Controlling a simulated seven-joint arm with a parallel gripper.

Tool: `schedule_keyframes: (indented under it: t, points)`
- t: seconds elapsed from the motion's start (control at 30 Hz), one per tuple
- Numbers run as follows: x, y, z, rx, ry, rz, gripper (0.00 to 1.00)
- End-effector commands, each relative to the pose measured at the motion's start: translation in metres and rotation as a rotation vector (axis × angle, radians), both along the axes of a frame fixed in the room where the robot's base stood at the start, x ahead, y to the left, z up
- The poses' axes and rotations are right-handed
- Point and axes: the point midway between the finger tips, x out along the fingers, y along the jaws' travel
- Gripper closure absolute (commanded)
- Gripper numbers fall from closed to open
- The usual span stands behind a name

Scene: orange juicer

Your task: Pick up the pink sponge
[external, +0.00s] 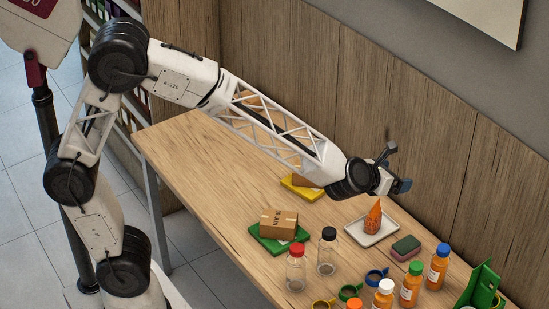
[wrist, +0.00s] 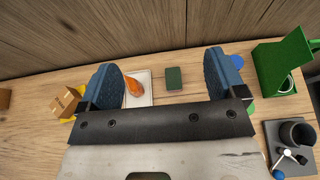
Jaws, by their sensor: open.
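The sponge (external: 406,247) lies flat on the wooden table, right of a white tray. It has a dark green top and a pinkish lower side. In the wrist view it is a small dark green block (wrist: 174,78), seen between my two blue fingers and beyond them. My gripper (external: 394,169) is open and empty, held in the air well above the table near the wall. Its fingers are spread wide in the wrist view (wrist: 163,72).
The white tray (external: 356,234) holds an orange cone-shaped thing (external: 373,217) beside the sponge. Orange bottles (external: 437,268) stand close on its right. Clear jars (external: 327,252), a cardboard box (external: 278,224) and a green box (external: 482,286) are also on the table. The wooden wall (external: 400,100) rises behind.

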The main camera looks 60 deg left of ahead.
Motion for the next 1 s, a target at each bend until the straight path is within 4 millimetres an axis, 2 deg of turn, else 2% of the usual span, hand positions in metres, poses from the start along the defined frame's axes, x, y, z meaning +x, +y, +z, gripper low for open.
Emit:
schedule_keyframes:
  t: [0.13, 0.4, 0.6, 0.7, 0.8, 1.0]
  points:
    - [0.000, 0.000, -0.044, 0.004, 0.004, -0.002, 0.11]
    - [-0.001, 0.000, -0.166, 0.004, 0.006, -0.002, 0.11]
    - [-0.001, 0.000, -0.238, 0.002, 0.005, -0.001, 0.11]
    - [-0.001, 0.000, -0.264, 0.002, 0.004, -0.001, 0.11]
    - [0.000, 0.000, -0.281, -0.001, 0.002, 0.000, 0.11]
    - [0.000, 0.000, -0.294, -0.001, 0.000, -0.001, 0.11]
